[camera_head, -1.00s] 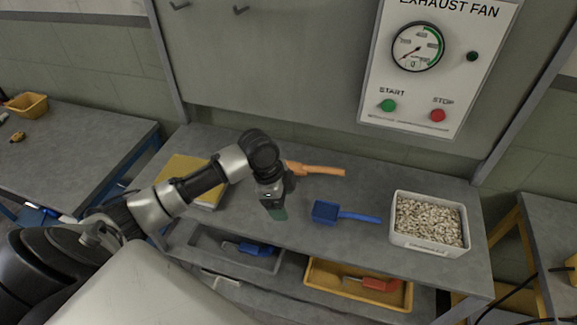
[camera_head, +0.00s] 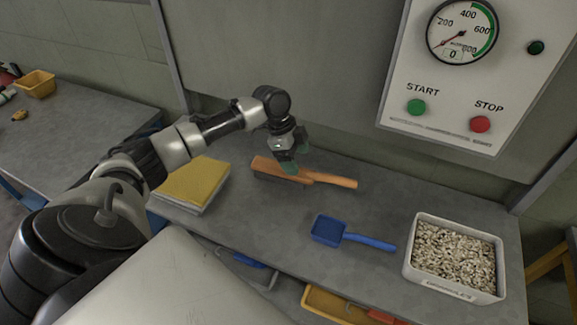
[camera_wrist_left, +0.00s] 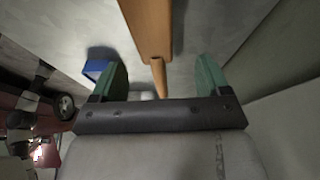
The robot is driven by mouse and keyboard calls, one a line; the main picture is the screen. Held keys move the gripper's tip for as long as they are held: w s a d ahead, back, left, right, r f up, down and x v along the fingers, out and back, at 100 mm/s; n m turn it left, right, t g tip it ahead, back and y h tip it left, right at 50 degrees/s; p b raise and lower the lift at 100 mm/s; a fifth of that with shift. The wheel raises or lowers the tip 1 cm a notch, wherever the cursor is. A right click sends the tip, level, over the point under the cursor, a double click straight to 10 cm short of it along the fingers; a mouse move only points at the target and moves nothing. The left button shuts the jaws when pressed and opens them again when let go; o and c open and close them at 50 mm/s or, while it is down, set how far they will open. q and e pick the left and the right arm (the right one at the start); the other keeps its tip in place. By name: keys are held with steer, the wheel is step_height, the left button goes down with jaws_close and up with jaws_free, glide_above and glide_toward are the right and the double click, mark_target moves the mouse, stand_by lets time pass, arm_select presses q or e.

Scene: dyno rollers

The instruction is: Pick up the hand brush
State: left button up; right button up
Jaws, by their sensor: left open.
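The hand brush (camera_head: 333,180) lies on the grey bench, with an orange-brown wooden handle pointing right and dark bristles under its wider left end. My left gripper (camera_head: 295,166) is above the brush near the middle of its length, fingers pointing down. In the left wrist view the brush's wooden body (camera_wrist_left: 148,25) runs between the two green fingertips of the open left gripper (camera_wrist_left: 160,78), with room on both sides. I cannot tell whether the fingertips are level with the wood. My right gripper is not in view.
A blue scoop (camera_head: 328,229) lies in front of the brush. A white tub of granules (camera_head: 411,262) stands at the right end of the bench. A yellow-topped stack (camera_head: 194,181) lies left. The wall panel (camera_head: 440,130) with START and STOP buttons is behind.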

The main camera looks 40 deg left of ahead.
mark_target(304, 177)
arm_select(q)
steer(key=x, duration=0.1)
steer(key=p+x, duration=0.1)
steer(key=x, duration=0.3)
steer(key=shift+s+f, duration=0.1)
steer(key=shift+s, duration=0.3)
steer(key=shift+w+f, duration=0.1)
steer(key=shift+f, duration=0.1)
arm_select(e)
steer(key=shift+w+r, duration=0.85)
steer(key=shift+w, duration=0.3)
arm_select(q)
steer(key=shift+c, duration=0.7)
steer(key=c, duration=1)
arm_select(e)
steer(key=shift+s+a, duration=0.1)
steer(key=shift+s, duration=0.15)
